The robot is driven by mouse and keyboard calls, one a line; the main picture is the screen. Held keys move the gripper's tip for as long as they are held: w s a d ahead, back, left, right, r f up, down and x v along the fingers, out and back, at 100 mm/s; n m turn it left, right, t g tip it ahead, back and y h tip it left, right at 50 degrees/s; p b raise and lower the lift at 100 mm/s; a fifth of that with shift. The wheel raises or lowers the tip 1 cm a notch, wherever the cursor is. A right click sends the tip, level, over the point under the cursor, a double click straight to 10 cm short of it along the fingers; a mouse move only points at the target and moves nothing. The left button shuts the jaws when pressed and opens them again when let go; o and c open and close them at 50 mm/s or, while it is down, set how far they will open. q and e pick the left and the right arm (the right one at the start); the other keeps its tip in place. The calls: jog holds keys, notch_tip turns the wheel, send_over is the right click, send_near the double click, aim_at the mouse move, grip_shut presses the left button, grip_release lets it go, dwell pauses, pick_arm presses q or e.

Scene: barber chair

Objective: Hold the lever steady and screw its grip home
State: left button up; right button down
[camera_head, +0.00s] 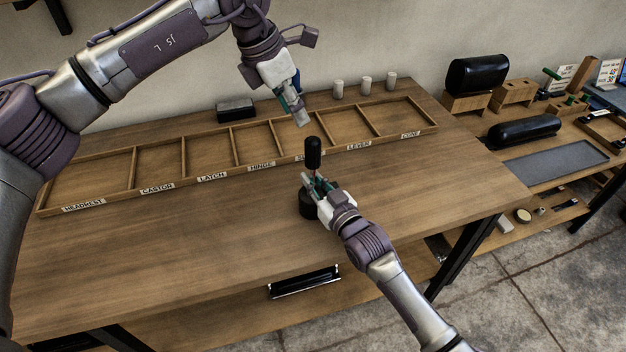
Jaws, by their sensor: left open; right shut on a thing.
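The lever's black grip (313,153) stands upright above my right gripper (313,184). My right gripper is shut on the lever just below the grip, and its fingers hide most of the shaft. Below it a round black base (307,204) sits on the table, partly hidden by the gripper. My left gripper (299,112) is above and a little left of the black grip, over the divided tray. It points down, is open and holds nothing. I cannot tell how far the grip is seated on the lever.
A long wooden tray (134,170) with labelled compartments lies across the table (200,240); its compartments look empty. Several pale cylinders (365,85) and a dark block (236,110) stand behind it. A side bench with black cushions (523,130) is at the right.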

aim_at(313, 154)
dwell(0.3)
pick_arm(q)
jog(key=o, duration=0.4)
jog(key=shift+c, duration=0.2)
jog(key=d+n+y, duration=0.1)
jog(key=n, duration=0.3)
jog(key=w+d+n, duration=0.1)
jog(key=n, duration=0.3)
jog(key=d+n+g+y, duration=0.1)
jog(key=n, duration=0.3)
jog(key=shift+w+f+n+y, duration=0.3)
jog(key=shift+w+f, duration=0.05)
jog(key=shift+w, duration=0.05)
jog(key=n, duration=0.3)
jog(key=n+y, duration=0.1)
jog(key=n, duration=0.1)
jog(key=shift+d+g, duration=0.3)
jog(key=shift+g, duration=0.1)
notch_tip(313, 154, down, 12)
jog(key=shift+f, duration=0.1)
jog(key=shift+c, duration=0.3)
grip_shut()
